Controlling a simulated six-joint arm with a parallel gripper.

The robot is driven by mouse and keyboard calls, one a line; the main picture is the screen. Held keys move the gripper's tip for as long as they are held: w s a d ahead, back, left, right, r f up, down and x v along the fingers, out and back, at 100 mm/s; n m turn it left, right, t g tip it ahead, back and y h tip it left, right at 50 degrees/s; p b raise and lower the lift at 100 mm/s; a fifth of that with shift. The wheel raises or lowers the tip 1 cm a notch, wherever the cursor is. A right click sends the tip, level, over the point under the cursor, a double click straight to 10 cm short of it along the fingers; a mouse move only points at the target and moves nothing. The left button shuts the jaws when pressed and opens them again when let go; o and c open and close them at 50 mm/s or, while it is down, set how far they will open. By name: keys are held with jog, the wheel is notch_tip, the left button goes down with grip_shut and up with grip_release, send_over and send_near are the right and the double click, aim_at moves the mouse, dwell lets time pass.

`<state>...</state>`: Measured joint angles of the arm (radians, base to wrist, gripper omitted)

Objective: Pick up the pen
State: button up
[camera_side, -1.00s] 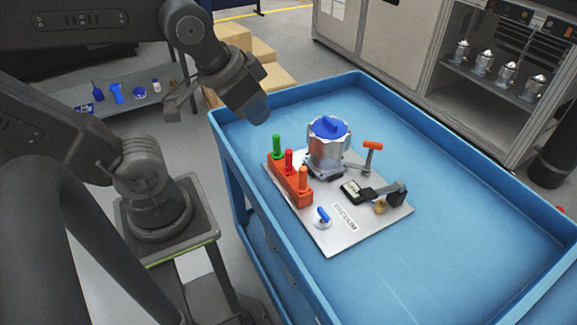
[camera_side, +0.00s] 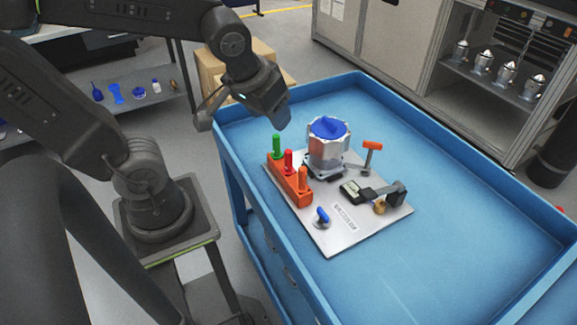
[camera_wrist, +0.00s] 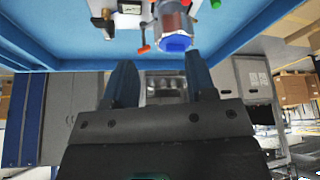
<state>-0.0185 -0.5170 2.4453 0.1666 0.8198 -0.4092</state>
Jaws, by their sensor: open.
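Three upright pen-like pieces, one green (camera_side: 276,146), one red (camera_side: 288,161) and one orange (camera_side: 303,179), stand in an orange block (camera_side: 290,188) on the left of a metal plate (camera_side: 342,238). Which one is the pen I cannot tell. The green and red tops show at the top edge of the wrist view.
A metal housing with a blue cap (camera_side: 329,127) stands on the plate beside the block. An orange-handled tool (camera_side: 371,147), a dial gauge (camera_side: 353,191) and a blue-handled piece (camera_side: 322,215) are also there. The blue cart (camera_side: 470,215) has raised rims and free room on its right.

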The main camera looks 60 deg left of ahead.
aim_at(288, 152)
jog(key=w+a+f+n, duration=0.2)
jog(key=f, duration=0.3)
jog(key=w+a+f+n+g+y, duration=0.1)
jog(key=w+a+f+n, duration=0.1)
jog(key=f, duration=0.4)
jog(key=w+a+f+n+g+y, duration=0.1)
jog(key=w+a+f+n, duration=0.2)
jog(key=f, duration=0.2)
jog(key=shift+w+a+f, duration=0.2)
jog(key=shift+w+f, duration=0.15)
jog(key=shift+x, duration=2.75)
jog(key=shift+d, duration=0.15)
grip_shut()
